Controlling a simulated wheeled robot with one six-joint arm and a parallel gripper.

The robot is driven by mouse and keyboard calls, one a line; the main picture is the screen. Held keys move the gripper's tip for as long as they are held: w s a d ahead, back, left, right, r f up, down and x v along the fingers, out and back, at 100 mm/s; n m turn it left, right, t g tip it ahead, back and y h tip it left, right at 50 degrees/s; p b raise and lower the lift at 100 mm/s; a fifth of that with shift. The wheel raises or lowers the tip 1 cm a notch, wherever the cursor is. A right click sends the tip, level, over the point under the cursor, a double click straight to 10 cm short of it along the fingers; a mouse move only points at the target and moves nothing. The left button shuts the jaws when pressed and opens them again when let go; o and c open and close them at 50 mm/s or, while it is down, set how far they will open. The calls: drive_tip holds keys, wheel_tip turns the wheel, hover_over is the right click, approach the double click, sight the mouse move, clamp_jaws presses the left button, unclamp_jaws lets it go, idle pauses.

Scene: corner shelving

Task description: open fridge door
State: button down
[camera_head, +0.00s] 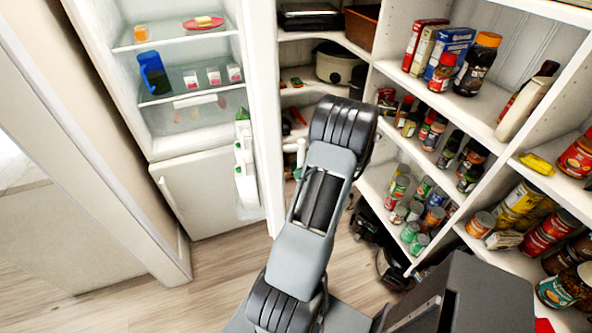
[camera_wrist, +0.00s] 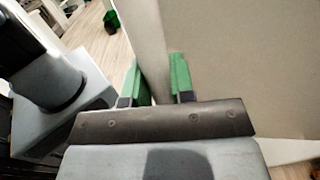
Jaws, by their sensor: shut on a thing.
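The fridge (camera_head: 155,105) stands at the left of the head view with its upper compartment exposed. Its white upper door (camera_head: 265,110) stands swung well out, nearly edge-on to the head camera, with door bins on its inner side. The wrist view shows the door (camera_wrist: 240,65) as a large pale panel. My gripper (camera_wrist: 158,80) is shut on the door, with one green finger on each side of its edge. In the head view my arm crosses the centre, and the fingers are hidden. The lower fridge door (camera_head: 215,190) is shut.
Inside the fridge are a blue jug (camera_head: 153,73), a pink plate (camera_head: 203,24) and small cartons. Corner shelves (camera_head: 450,105) full of cans, jars and boxes stand close on the right. Wooden floor (camera_head: 225,265) is clear in front of the fridge.

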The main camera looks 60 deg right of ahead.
drive_tip(key=shift+r, duration=0.1)
drive_tip(key=c, duration=1)
unclamp_jaws()
drive_tip(key=shift+d, duration=0.1)
